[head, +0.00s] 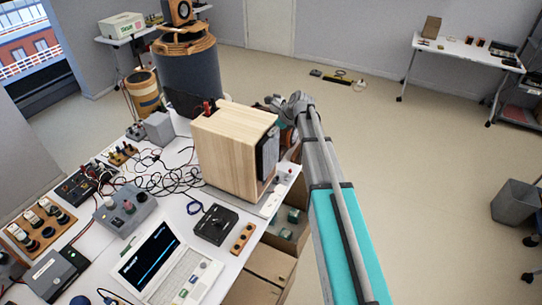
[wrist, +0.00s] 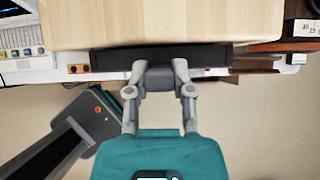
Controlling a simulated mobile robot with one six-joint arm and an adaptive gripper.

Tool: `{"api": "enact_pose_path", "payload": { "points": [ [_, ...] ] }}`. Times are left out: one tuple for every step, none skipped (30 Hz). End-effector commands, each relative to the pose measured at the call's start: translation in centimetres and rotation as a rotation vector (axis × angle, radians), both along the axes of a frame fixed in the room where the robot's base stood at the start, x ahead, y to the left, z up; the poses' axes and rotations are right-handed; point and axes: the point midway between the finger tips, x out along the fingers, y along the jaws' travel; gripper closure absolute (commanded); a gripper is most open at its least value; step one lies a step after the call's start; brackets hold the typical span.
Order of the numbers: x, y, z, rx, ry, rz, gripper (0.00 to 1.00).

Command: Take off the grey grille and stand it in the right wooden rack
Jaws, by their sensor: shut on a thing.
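A pale wooden speaker box (head: 235,150) stands on the white table. The grey grille (head: 268,155) shows as a dark upright panel at the box's right side. In the wrist view the grille (wrist: 105,58) is a dark strip along the box's lower edge (wrist: 160,25). My gripper (wrist: 160,72) is shut on the middle of the grille. I cannot tell whether the grille touches the box or stands slightly clear of it. In the head view the fingertips are hidden. I cannot clearly make out the right wooden rack in either view.
A white laptop (head: 165,262), a black device (head: 214,226) and several instruments with tangled cables crowd the table left of the box. Cardboard boxes (head: 262,270) are below the table's edge. Open floor (head: 430,160) lies to the right of my arm.

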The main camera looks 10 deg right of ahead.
Motion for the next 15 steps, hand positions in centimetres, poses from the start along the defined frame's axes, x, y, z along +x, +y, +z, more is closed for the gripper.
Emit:
{"api": "enact_pose_path", "payload": {
  "points": [
    [0.0, 0.0, 0.01, 0.0, 0.0, 0.0, 1.0],
    [0.0, -0.01, 0.01, 0.0, 0.0, 0.0, 1.0],
    [0.0, -0.01, 0.01, 0.0, 0.0, 0.0, 1.0],
    [0.0, -0.02, 0.0, 0.0, 0.0, 0.0, 1.0],
    [0.0, -0.02, 0.0, 0.0, 0.0, 0.0, 1.0],
    [0.0, -0.02, 0.01, 0.0, 0.0, 0.0, 1.0],
    [-0.01, -0.03, 0.0, 0.0, 0.0, 0.0, 1.0],
    [-0.02, -0.05, 0.0, 0.0, 0.0, 0.0, 1.0],
    [-0.04, -0.07, 0.01, 0.0, 0.0, 0.0, 1.0],
    [-0.06, -0.1, 0.0, 0.0, 0.0, -0.001, 1.0],
    [-0.09, -0.14, 0.01, 0.0, 0.0, -0.001, 1.0],
    [-0.13, -0.2, 0.01, 0.0, 0.0, -0.001, 1.0],
    [-0.17, -0.26, 0.0, 0.0, 0.0, -0.001, 1.0],
    [-0.2, -0.31, 0.01, 0.0, 0.0, -0.001, 1.0],
    [-0.27, -0.39, 0.01, 0.0, 0.0, -0.001, 1.0]
  ]
}}
